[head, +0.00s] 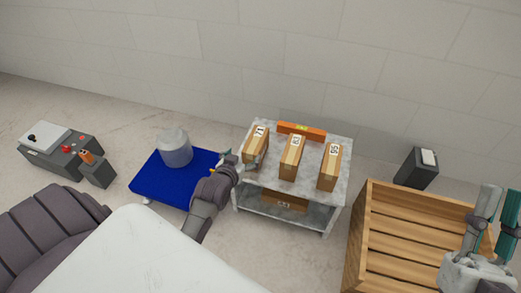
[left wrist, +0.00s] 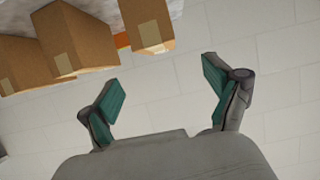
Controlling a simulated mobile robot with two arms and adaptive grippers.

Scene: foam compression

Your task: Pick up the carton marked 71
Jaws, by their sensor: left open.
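The carton marked 71 (head: 256,145) stands upright on the marble-topped cart (head: 228,193), at the left end of a row of three. My left gripper (head: 238,164) is open and empty, just left of the 71 carton. In the left wrist view its fingers (left wrist: 162,88) are spread, with the nearest carton (left wrist: 150,24) above and between them, apart from both. My right gripper (head: 494,215) is open and empty at the right edge.
An orange block (head: 301,132) lies behind the cartons. Another carton (head: 284,202) sits on the lower shelf. A blue platform (head: 160,188) with a grey canister (head: 175,148) is at left. A wooden crate (head: 400,238) stands at right, with a dark bin (head: 415,170) behind.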

